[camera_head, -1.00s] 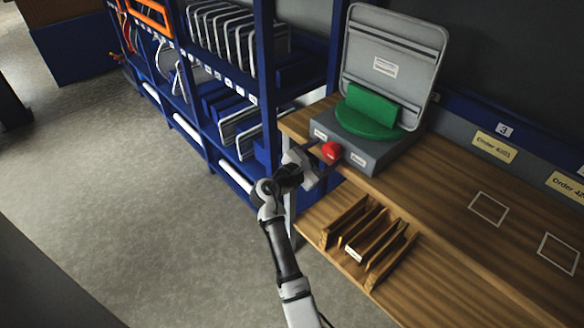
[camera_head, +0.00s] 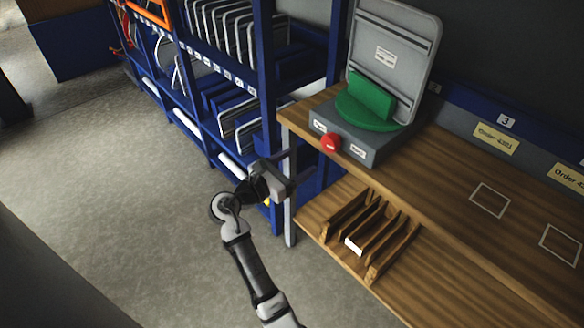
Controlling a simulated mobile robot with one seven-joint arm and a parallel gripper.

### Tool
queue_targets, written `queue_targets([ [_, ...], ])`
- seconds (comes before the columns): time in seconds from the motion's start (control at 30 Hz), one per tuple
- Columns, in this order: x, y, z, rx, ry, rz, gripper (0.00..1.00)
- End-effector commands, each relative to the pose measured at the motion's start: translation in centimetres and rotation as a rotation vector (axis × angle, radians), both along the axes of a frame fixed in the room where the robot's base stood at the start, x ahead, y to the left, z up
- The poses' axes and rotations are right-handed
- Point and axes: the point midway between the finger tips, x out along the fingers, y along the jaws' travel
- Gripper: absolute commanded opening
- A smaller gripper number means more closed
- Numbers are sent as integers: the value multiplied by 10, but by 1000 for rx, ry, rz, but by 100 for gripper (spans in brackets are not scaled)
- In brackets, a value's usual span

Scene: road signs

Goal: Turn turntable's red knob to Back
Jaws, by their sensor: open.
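The turntable is a grey box (camera_head: 372,150) on the wooden bench, with a round green disc and an upright green block (camera_head: 371,97) on top. A grey sign panel (camera_head: 412,55) with its ribbed face and a white label stands on it, leaning against the block. The red knob (camera_head: 330,143) is on the box's front face, between two small white labels whose words are too small to read. A pale mark shows on the knob. My gripper (camera_head: 297,164) is open and empty, left of and below the knob, clear of it and off the bench's left end.
A blue rack (camera_head: 262,80) with several stored signs stands close behind my gripper. A wooden slotted holder (camera_head: 405,248) sits on the lower shelf. The bench top (camera_head: 450,180) right of the turntable is clear, with white outlined squares. Open floor lies at left.

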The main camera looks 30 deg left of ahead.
Motion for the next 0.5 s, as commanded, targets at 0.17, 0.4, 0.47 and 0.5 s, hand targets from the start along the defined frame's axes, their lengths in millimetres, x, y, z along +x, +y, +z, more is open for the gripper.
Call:
queue_targets([
  [0.17, -9, 3, 0, 0, 1, 0, 69],
  [0.4, -9, 3, 0, 0, 1, 0, 69],
  [0.47, -9, 3, 0, 1, 1, 1, 64],
  [0.5, -9, 3, 0, 8, -2, 1, 59],
])
